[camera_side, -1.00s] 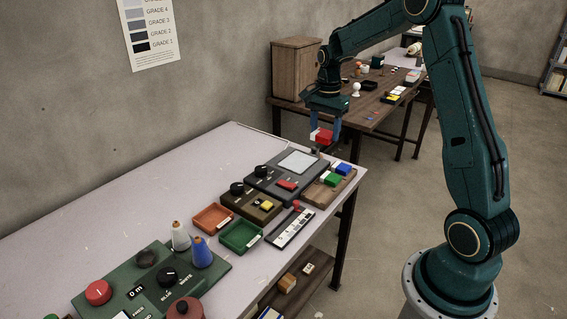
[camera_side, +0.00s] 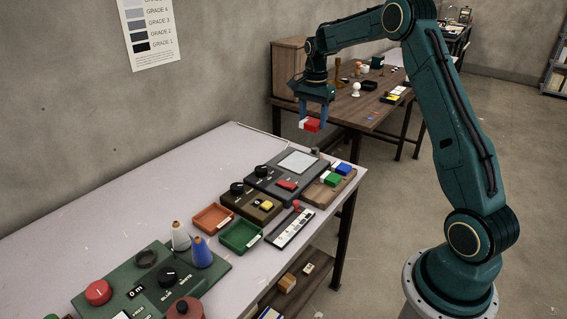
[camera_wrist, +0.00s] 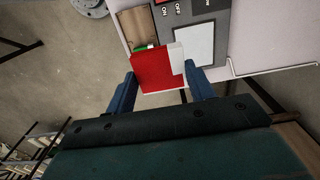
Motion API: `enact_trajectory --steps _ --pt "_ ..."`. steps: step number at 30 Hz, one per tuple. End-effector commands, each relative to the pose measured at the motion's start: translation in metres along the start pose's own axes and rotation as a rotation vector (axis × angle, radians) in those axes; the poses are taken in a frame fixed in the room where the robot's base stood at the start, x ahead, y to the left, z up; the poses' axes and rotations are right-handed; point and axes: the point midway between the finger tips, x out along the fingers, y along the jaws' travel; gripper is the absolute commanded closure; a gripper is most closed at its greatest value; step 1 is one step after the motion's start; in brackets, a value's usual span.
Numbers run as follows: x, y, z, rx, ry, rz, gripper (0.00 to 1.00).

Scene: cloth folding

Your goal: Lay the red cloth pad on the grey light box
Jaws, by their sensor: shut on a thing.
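The red cloth pad (camera_side: 312,127) hangs between the blue fingers of my gripper (camera_side: 314,118), above the far end of the bench. A white piece shows at its left edge. In the wrist view the red pad (camera_wrist: 155,70) and its white strip (camera_wrist: 177,58) sit between the fingertips of my gripper (camera_wrist: 161,82). The grey light box (camera_side: 262,179) lies on the bench, below and left of the pad and apart from it. Its pale panel (camera_side: 298,162) is bare in the side view. The light box also shows in the wrist view (camera_wrist: 208,15), where the pad hides part of it.
A wooden tray (camera_side: 318,192) with green, blue and white blocks lies right of the light box. The bench is clear at left.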

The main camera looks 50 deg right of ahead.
Motion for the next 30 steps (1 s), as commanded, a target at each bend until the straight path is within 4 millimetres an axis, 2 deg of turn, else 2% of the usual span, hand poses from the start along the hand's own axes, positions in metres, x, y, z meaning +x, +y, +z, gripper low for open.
enact_trajectory --steps 9,18,30 --pt "-0.006 -0.040 -0.017 -0.001 0.000 -0.001 0.68" --pt "-0.010 -0.069 -0.028 -0.001 0.000 -0.001 0.68" --pt "-0.012 -0.087 -0.034 -0.001 0.000 0.000 0.68"
